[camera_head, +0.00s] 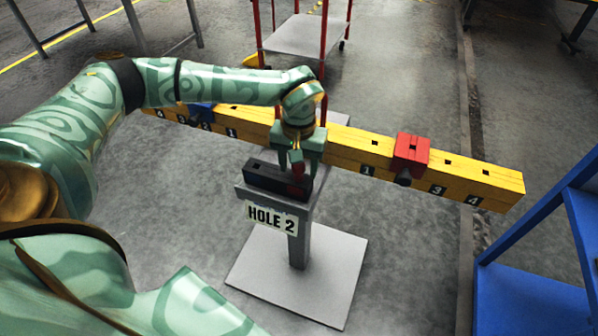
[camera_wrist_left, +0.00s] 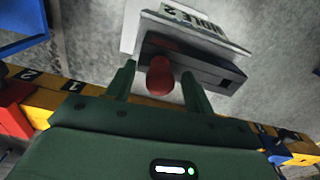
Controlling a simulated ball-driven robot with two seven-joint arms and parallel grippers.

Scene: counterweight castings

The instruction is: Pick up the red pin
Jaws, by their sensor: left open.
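The red pin (camera_head: 298,169) has a rounded red head and stands at the right part of a dark block (camera_head: 262,178) on a grey post. In the left wrist view the red pin (camera_wrist_left: 160,76) shows between the two green fingers. My left gripper (camera_head: 299,163) points down over the dark block, open, with a finger on either side of the pin's head. I cannot tell whether either finger touches it. The pin's lower part is hidden. A sign reading HOLE 2 (camera_head: 270,218) is on the post's front. My right gripper is out of view.
A yellow numbered beam (camera_head: 345,143) runs behind the post, with a red block (camera_head: 411,155) on its right arm and a blue block (camera_head: 203,112) on its left. A blue rack (camera_head: 530,296) stands at right, and a red-framed cart (camera_head: 300,36) behind. Grey floor lies between.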

